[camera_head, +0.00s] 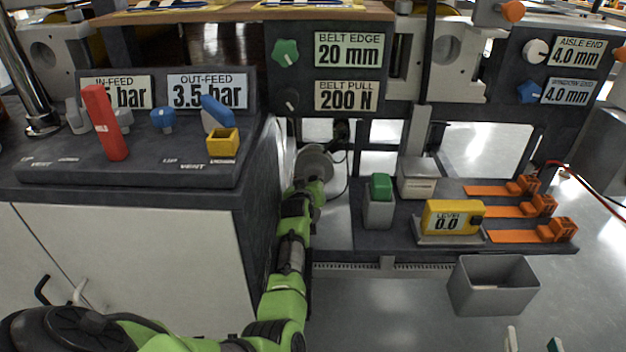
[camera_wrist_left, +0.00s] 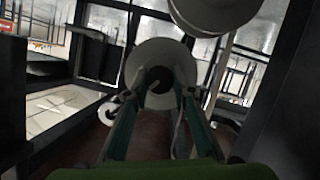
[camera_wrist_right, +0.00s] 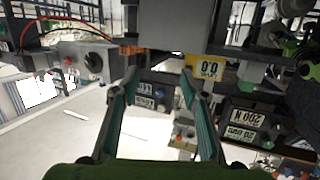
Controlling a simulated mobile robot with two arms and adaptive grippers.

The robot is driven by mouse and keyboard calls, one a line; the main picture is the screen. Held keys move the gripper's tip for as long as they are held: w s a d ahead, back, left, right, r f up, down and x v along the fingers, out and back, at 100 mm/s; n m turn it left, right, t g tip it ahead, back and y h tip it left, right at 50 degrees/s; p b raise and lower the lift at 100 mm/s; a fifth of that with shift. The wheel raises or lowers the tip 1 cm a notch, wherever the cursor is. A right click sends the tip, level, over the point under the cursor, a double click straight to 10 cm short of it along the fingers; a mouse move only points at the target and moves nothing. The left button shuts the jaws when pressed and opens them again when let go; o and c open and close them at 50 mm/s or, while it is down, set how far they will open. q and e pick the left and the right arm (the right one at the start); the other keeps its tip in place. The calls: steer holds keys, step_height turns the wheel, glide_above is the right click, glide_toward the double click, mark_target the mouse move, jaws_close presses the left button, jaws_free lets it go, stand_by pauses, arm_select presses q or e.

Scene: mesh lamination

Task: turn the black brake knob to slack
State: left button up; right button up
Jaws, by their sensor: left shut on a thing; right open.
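My left gripper (camera_wrist_left: 156,92) has its fingers closed in on a dark round knob at the centre of a pale disc; this is probably the black brake knob (camera_wrist_left: 160,81). In the head view my left arm reaches forward to a grey disc (camera_head: 313,163) in the gap right of the cabinet. The fingertips are hard to see there, and I cannot tell how the knob is turned. A second black knob (camera_head: 288,98) sits left of the "BELT PULL 200 N" display (camera_head: 349,95), untouched. My right gripper (camera_wrist_right: 160,72) is open and empty, its fingers pointing over the bench.
The left cabinet carries a red lever (camera_head: 105,125), a blue lever (camera_head: 216,112) and a yellow block (camera_head: 222,143). The right bench holds a yellow level (camera_head: 452,217), a green-topped block (camera_head: 380,188) and several orange clamps. A grey bin (camera_head: 492,290) hangs at its front.

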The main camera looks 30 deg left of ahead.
mark_target(313, 179)
arm_select(q)
steer(key=shift+n+p, duration=0.3)
arm_select(e)
steer(key=shift+s+d+f+g+h, duration=0.15)
steer(key=shift+s+f+g, duration=0.15)
steer(key=shift+f, duration=0.35)
steer(key=shift+s+d+f+g+h, duration=0.1)
steer(key=shift+s+d+f+g, duration=0.15)
steer(key=shift+f+g, duration=0.35)
steer(key=shift+s+d+f+g+h, duration=0.15)
steer(key=shift+s+f+g, duration=0.1)
steer(key=shift+f, duration=0.5)
arm_select(q)
steer(key=o, duration=1.1)
step_height(313, 179, up, 10)
steer(key=shift+f, duration=0.1)
